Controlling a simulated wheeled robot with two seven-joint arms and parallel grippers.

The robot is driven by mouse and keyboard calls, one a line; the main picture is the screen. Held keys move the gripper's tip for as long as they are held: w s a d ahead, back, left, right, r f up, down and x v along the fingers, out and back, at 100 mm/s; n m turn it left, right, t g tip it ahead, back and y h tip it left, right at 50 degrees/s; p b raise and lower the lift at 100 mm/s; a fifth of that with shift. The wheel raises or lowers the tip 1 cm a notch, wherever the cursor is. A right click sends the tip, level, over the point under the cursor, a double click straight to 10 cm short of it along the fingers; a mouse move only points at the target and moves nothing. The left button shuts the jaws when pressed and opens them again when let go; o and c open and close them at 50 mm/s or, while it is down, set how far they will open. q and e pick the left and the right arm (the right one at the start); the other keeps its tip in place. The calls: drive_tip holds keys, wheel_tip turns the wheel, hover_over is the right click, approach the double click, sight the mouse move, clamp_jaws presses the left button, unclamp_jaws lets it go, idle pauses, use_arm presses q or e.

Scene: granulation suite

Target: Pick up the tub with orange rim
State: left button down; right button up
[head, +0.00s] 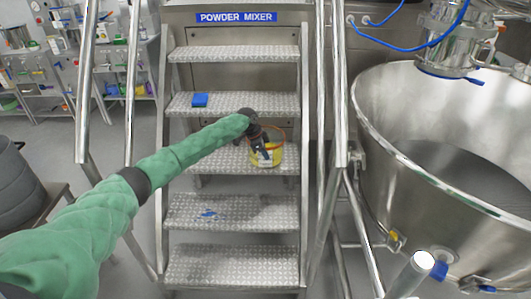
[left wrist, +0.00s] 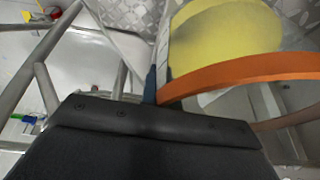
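The tub with orange rim (head: 278,152) is a clear round tub with yellow contents, on the middle step of the metal stairs in the head view. Its orange rim (left wrist: 240,72) and yellow inside fill the upper right of the left wrist view. My left gripper (head: 262,151) is at the tub's near left side, its dark fingers overlapping the rim and wall. In the left wrist view, a thin dark finger (left wrist: 150,84) stands close against the rim's left end. I cannot tell whether the fingers grip the wall. My right gripper is not in view.
A blue block (head: 200,100) lies on the step above, and a small blue piece (head: 208,213) on the step below. Metal handrails (head: 131,85) flank the stairs. A large steel mixer bowl (head: 380,130) stands to the right. Shelves and a grey bin (head: 18,190) are at left.

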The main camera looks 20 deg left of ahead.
use_arm(q)
drive_tip(key=shift+r, duration=0.15)
